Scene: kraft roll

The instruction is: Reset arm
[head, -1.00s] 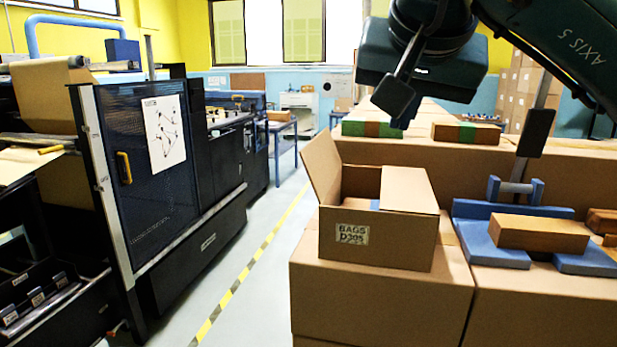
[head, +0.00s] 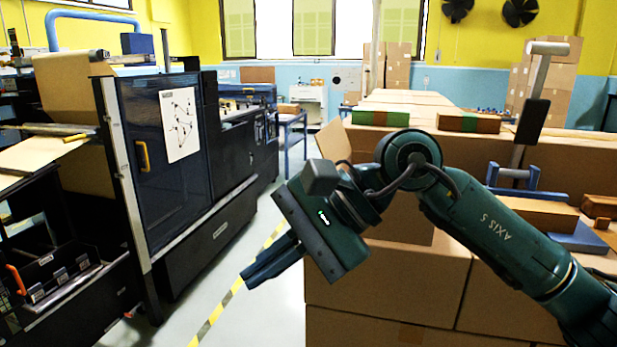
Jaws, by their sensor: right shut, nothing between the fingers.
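My right gripper (head: 262,272) is at the lower middle of the head view, on a dark green arm marked AXIS 5 that comes in from the lower right. Its fingers are together with nothing between them. They point down and left, over the aisle floor and left of the carton stack. The gripper and arm stand in front of the open carton (head: 401,210) and hide most of it, with its label. My left gripper is not in view.
The aisle has a yellow-and-black floor line (head: 216,312). Large cartons (head: 400,284) fill the right side. Wooden blocks (head: 540,213) and blue fixtures (head: 578,238) sit on them.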

